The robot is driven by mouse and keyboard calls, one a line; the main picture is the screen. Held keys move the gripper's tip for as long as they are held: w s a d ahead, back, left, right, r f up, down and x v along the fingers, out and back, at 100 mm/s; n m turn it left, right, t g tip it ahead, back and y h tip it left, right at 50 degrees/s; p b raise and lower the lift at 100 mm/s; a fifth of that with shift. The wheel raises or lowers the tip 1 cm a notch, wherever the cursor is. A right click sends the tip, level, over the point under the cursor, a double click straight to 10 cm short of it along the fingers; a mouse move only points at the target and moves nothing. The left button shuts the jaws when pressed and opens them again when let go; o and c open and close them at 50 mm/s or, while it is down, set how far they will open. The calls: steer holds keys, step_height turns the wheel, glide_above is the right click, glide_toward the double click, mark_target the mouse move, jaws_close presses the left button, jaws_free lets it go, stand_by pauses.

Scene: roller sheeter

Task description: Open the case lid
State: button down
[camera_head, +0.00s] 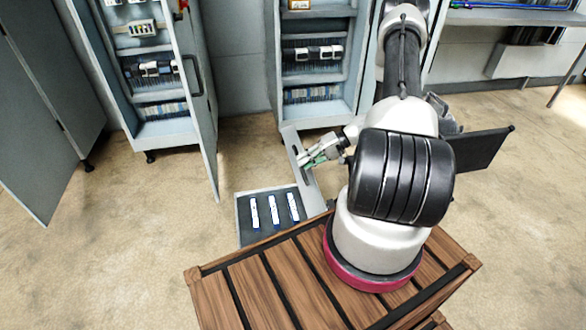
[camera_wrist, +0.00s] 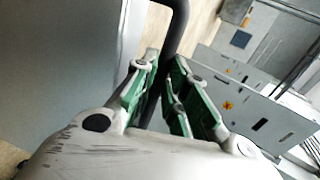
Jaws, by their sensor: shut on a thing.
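The grey case (camera_head: 240,222) lies open at floor level beyond the wooden deck, with three white-and-blue sticks on its dark lining. Its lid (camera_head: 289,143) stands up steeply along the right side of the case; the exact angle is hard to judge. My gripper (camera_head: 312,162), with green finger pads, is at the lid's outer face. In the wrist view my gripper (camera_wrist: 164,70) is shut around a dark bar-like handle (camera_wrist: 172,28). A large grey panel, seemingly the lid (camera_wrist: 65,50), fills the left of that view. The handle is mostly hidden in the head view.
A wooden slatted deck (camera_head: 270,290) is in front of the case. An open cabinet door (camera_head: 195,100) stands behind and left of it. A cabinet (camera_head: 315,70) with shelves stands behind the lid. The floor left of the case is clear.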

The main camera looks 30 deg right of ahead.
steer(key=s+d, duration=0.2)
steer(key=d, duration=0.7)
steer(key=shift+s+r+y, duration=0.2)
steer(key=shift+r+y, duration=0.1)
steer(key=shift+a, duration=0.1)
steer(key=c, duration=1.5)
jaws_free()
steer(key=shift+f, duration=0.1)
steer(key=shift+o, duration=0.2)
steer(key=v, duration=1.2)
steer(key=shift+s, duration=0.1)
